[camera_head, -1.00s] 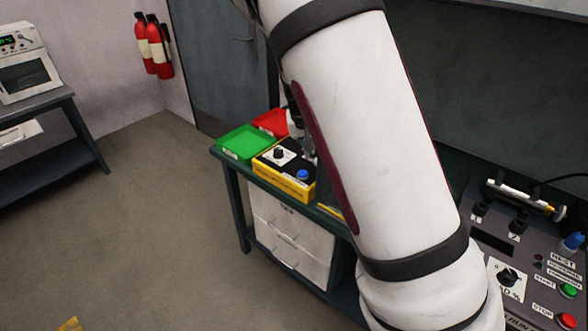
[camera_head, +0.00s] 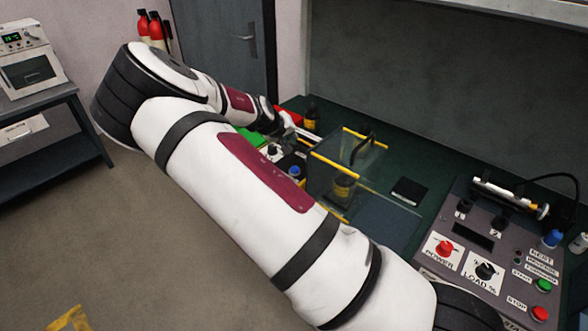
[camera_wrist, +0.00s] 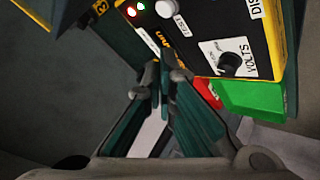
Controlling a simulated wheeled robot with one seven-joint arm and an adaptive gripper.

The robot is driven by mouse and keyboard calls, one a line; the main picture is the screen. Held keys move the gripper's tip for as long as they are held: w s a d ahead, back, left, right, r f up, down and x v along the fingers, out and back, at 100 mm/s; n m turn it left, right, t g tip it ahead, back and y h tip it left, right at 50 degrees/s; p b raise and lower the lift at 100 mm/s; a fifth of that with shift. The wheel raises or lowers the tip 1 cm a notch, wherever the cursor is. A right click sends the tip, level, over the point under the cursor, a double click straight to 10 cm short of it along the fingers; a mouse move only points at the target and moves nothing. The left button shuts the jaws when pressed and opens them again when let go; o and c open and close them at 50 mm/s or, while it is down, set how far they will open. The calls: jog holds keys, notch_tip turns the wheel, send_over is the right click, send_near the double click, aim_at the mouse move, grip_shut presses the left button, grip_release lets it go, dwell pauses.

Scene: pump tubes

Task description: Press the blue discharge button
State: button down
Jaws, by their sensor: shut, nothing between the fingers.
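In the head view a blue button (camera_head: 294,171) shows on a black and yellow box, just beyond my forearm, which hides part of the box. My gripper (camera_wrist: 163,72) is shut and empty in the wrist view. Its fingertips are near the yellow edge of the black and yellow box (camera_wrist: 205,22), which carries a black volts knob (camera_wrist: 230,64). A cut-off label beginning "DIS" is at the top edge. The blue button is not in the wrist view. I cannot tell whether the fingertips touch the box.
A green tray (camera_wrist: 255,98) and a red tray (camera_wrist: 208,93) lie beside the box. Clear panels with yellow edges (camera_head: 348,165) stand right of it. A grey control panel (camera_head: 455,270) with another blue part (camera_head: 552,238) is farther right.

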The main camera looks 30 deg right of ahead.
jog(key=shift+f, duration=0.15)
jog(key=shift+f+b, duration=0.95)
jog(key=shift+f, duration=3.35)
jog(key=shift+f, duration=0.15)
jog(key=shift+f, duration=0.25)
jog(key=shift+f+b, duration=0.35)
jog(key=shift+f, duration=0.25)
jog(key=shift+r, duration=1.05)
jog(key=shift+r+p, duration=0.8)
jog(key=shift+r, duration=1.7)
